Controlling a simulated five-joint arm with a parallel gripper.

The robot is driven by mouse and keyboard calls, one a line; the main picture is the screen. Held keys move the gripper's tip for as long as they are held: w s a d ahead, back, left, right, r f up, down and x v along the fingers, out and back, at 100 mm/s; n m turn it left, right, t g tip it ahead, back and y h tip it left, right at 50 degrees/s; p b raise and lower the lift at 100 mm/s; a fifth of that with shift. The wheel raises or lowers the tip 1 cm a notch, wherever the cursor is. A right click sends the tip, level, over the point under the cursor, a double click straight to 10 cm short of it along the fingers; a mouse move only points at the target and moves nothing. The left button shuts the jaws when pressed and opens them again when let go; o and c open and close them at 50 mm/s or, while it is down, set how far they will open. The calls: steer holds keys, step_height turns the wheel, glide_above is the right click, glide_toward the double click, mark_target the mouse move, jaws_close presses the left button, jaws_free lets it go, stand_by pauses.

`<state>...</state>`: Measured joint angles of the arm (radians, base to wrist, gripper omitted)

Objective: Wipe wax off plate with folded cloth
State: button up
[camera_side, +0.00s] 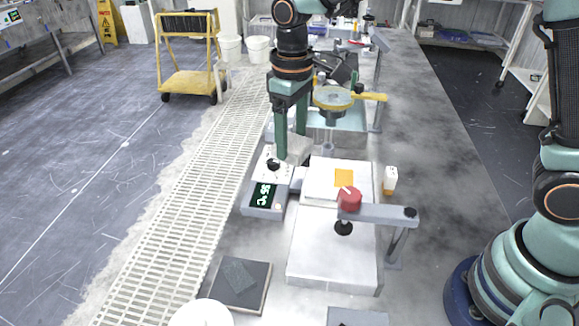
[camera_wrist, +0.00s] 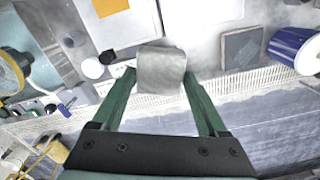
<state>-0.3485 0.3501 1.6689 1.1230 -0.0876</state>
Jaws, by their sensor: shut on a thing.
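My gripper (camera_side: 293,145) is shut on a grey folded cloth (camera_side: 299,150), held above the control box, left of and behind the plate. In the wrist view, the cloth (camera_wrist: 160,70) sits between the two green fingers of my gripper (camera_wrist: 159,82). The pale metal plate (camera_side: 318,184) lies flat on the bench, with a square orange patch of wax (camera_side: 344,177) on it. The wax patch also shows at the top of the wrist view (camera_wrist: 110,5). The cloth is apart from the wax.
A clamp with a red knob (camera_side: 349,199) stands over the plate's near side. The control box (camera_side: 266,195) has a lit display. A small bottle (camera_side: 390,180) stands right of the plate. A dark square slab (camera_side: 257,298) lies at the front left. A yellow-handled disc (camera_side: 333,98) stands behind.

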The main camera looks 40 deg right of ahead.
steer(key=s+d+f+m, duration=0.1)
steer(key=d+f+m, duration=0.15)
steer(key=d, duration=0.35)
steer(key=s+d+f+m, duration=0.2)
steer(key=d+m, duration=0.1)
steer(key=d, duration=0.3)
steer(key=shift+n, duration=0.25)
steer(key=shift+d+f, duration=0.15)
steer(key=shift+f, duration=1.25)
steer(key=shift+d+f, duration=0.1)
steer(key=shift+f, duration=1.25)
steer(key=shift+f, duration=0.4)
steer(key=o, duration=0.9)
steer(key=shift+c, duration=0.2)
steer(key=shift+r, duration=0.45)
steer(key=shift+c, duration=0.3)
steer(key=c, duration=1)
steer(key=shift+r, duration=2)
